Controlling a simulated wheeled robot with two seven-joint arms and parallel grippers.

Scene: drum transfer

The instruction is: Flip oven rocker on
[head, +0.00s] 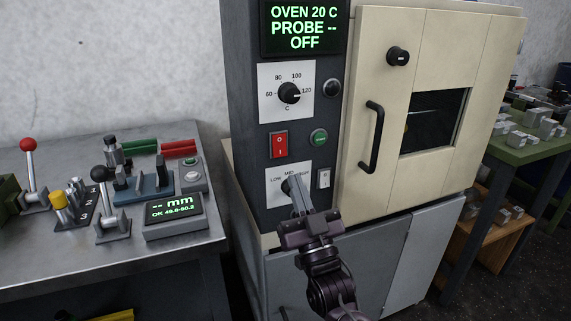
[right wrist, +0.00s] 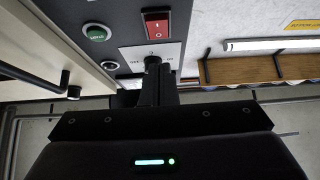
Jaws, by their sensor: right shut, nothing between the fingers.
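The oven (head: 430,110) is a cream cabinet with a dark control panel on its left; its display (head: 304,27) reads OVEN 20 C, PROBE --, OFF. A red rocker (head: 279,145) sits on the panel below the temperature dial (head: 289,93); it also shows in the right wrist view (right wrist: 156,28). My right gripper (head: 297,192) is shut and empty, its fingertips at the LOW/MED/HIGH selector, below the red rocker. The fingers partly hide the selector, and I cannot tell whether they touch it. My left gripper is not in view.
A green button (head: 319,138) is right of the red rocker, and a small white rocker (head: 324,179) is right of the selector. The oven door handle (head: 373,137) sticks out further right. A metal bench (head: 60,254) with levers and a gauge stands left.

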